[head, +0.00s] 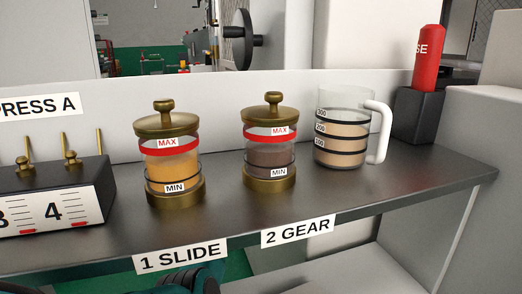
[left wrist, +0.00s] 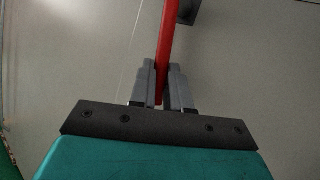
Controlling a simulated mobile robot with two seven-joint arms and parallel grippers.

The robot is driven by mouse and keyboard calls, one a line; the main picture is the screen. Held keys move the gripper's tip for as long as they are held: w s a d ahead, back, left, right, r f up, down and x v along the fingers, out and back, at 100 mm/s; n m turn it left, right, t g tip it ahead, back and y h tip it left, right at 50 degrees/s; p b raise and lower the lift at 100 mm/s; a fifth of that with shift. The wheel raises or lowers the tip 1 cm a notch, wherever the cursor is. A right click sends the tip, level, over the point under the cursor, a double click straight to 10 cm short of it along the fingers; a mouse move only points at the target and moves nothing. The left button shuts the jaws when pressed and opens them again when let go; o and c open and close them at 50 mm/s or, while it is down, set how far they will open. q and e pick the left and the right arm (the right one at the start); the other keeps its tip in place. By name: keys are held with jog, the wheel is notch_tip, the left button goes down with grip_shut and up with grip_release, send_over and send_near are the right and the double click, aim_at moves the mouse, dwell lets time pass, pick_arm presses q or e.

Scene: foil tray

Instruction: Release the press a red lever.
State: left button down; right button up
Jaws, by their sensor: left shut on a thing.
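In the left wrist view a red lever (left wrist: 169,40) runs down from a dark bracket (left wrist: 188,10) at the top into my left gripper (left wrist: 162,88). The two grey fingers are shut on its lower end, one on each side. What lies behind the fingers is hidden. In the head view I see a "PRESS A" label (head: 38,105) at the left, but not this lever or my left fingers. My right gripper is in neither view.
A dark shelf (head: 345,203) holds two brass-lidded jars (head: 168,165) (head: 269,150), a measuring jug (head: 340,145), a numbered box (head: 55,195) and a red handle (head: 427,60) on a black block (head: 418,112). Labels "1 SLIDE" (head: 180,256) and "2 GEAR" (head: 298,231) mark its front edge.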

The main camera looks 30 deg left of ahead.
pick_arm(q)
jog(key=shift+a+r, duration=0.1)
jog(key=shift+r, duration=0.05)
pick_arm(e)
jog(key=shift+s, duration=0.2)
pick_arm(q)
jog(key=c, duration=1.5)
grip_release()
jog(key=shift+w, duration=0.1)
jog(key=shift+o, duration=0.6)
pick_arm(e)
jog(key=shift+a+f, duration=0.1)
pick_arm(q)
jog(key=p+v, duration=0.3)
jog(key=v, duration=1)
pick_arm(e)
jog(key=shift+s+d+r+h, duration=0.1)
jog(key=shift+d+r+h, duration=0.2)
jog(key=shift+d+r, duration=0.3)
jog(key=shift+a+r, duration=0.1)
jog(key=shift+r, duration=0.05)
